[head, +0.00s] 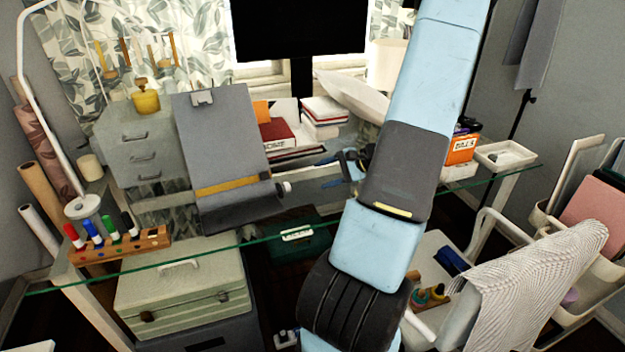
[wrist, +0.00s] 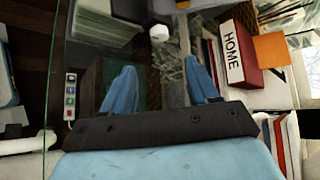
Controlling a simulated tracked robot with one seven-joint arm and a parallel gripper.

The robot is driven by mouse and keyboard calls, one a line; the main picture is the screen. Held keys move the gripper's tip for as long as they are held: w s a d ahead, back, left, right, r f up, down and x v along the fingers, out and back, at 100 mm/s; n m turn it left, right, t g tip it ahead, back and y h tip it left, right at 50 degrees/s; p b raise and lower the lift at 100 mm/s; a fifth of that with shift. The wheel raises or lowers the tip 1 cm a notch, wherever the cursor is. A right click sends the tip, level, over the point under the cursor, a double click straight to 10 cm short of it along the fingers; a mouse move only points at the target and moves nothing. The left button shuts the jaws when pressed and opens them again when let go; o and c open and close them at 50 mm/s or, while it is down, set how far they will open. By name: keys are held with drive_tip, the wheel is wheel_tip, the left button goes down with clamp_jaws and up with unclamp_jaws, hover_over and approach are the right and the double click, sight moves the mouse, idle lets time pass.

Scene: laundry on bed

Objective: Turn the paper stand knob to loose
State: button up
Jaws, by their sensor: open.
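The grey paper stand (head: 222,140) leans back on the glass desk, with a clip at its top and a yellow band across its lower part. Its white knob (head: 286,187) sticks out at the lower right side. In the wrist view the knob (wrist: 159,33) is ahead of my fingers, roughly midway between their lines. My gripper (head: 342,172) is to the right of the knob, apart from it, and partly hidden behind my arm. In the wrist view my gripper (wrist: 162,78) has its two blue fingers spread with nothing between them. The knob's setting cannot be read.
A red HOME binder (wrist: 238,52) and books (head: 322,110) stand behind the stand and gripper. A grey drawer unit (head: 135,150) is left of the stand. A marker rack (head: 120,245) sits at the front left. The glass between gripper and knob looks clear.

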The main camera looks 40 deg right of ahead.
drive_tip(key=shift+v, duration=0.85)
drive_tip(key=s+a+r+n+g+h, duration=0.1)
drive_tip(key=a+r+n+g+h, duration=0.15)
drive_tip(key=a+r+n, duration=0.4)
drive_tip(key=s+a+r+n+g+h, duration=0.1)
drive_tip(key=s+a+r+n+g, duration=0.2)
drive_tip(key=a+r, duration=0.65)
drive_tip(key=s+a+r+n+t+h, duration=0.2)
drive_tip(key=s+a+r+n+h, duration=0.3)
drive_tip(key=s+a+r, duration=0.5)
drive_tip(key=shift+s+a+r+n, duration=0.25)
drive_tip(key=shift+s+a+n, duration=0.25)
drive_tip(key=shift+s+n, duration=0.25)
